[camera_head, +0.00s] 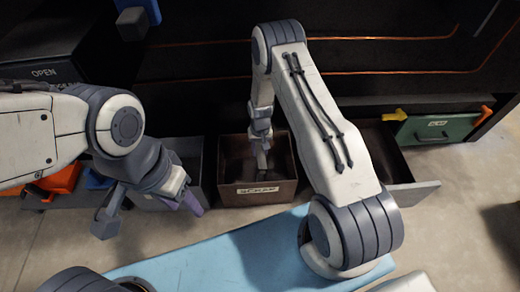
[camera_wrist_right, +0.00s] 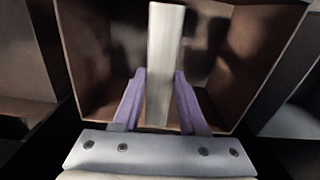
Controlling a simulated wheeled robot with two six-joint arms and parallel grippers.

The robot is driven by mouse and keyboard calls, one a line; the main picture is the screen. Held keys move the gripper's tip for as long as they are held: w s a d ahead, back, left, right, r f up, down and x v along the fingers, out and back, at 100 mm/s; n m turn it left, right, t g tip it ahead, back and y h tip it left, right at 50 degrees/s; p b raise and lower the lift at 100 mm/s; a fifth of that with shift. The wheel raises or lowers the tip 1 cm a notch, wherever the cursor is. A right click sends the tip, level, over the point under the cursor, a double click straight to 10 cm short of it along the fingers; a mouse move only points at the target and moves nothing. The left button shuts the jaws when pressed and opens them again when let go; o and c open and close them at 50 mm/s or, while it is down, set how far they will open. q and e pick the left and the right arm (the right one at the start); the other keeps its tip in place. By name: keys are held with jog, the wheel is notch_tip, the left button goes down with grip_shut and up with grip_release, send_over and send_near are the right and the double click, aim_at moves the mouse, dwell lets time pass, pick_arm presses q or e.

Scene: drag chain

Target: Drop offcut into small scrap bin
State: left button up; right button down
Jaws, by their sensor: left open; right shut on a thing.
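The scrap bin (camera_head: 231,196) is a brown open box with a "SCRAP" label, at the middle of the head view. My right gripper (camera_head: 262,150) points down into its opening. In the right wrist view, the purple fingers of my right gripper (camera_wrist_right: 160,76) are shut on the offcut (camera_wrist_right: 165,40), a pale straight bar. The bar reaches out past the fingertips, with the brown walls of the bin (camera_wrist_right: 85,55) around it. Whether the offcut touches the bin floor, I cannot tell. My left gripper (camera_head: 150,214) is open and empty, left of the bin.
A green panel (camera_head: 437,129) is at the far right. A light blue surface (camera_head: 220,262) lies in front. A black box marked "OPEN" (camera_head: 45,50) is at the upper left.

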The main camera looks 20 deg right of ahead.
aim_at(260, 152)
jog(key=shift+f, duration=0.15)
jog(key=shift+c, duration=1.8)
grip_release()
notch_tip(260, 152, up, 10)
jog(key=p, duration=0.4)
jog(key=shift+r+p, duration=0.25)
jog(key=shift+p, duration=0.05)
